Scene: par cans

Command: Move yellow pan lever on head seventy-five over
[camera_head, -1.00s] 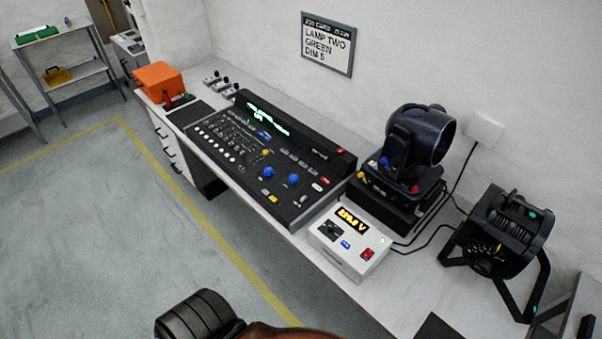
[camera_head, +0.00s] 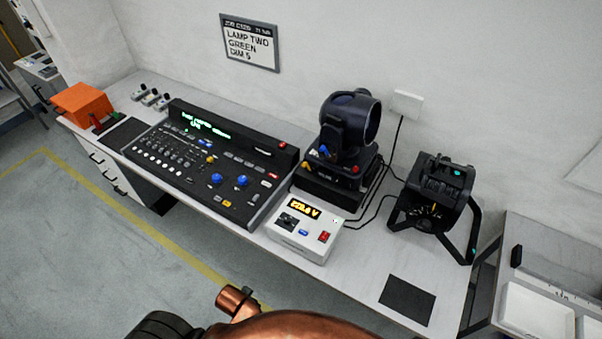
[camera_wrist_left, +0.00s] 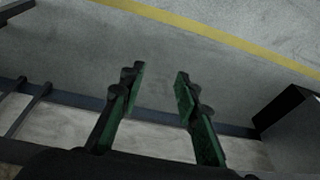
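The moving head (camera_head: 349,125) is a dark lamp in a yoke on a black base, on the bench against the wall. A small yellow lever (camera_head: 307,166) is on the left side of its base, with a blue lever (camera_head: 324,151) above it and a red one (camera_head: 355,169) to the right. No number can be read on the head. My left gripper (camera_wrist_left: 157,85) shows in the left wrist view, open and empty above the floor. Its green-padded fingers are apart. Neither gripper shows in the head view, only copper and black arm parts of mine at the bottom.
The control desk (camera_head: 207,163) and a white box (camera_head: 304,225) with a lit display stand left and in front of the head. A second black lamp (camera_head: 436,194) stands right, with cables between. A dark mat (camera_head: 407,299) lies on clear bench at front right.

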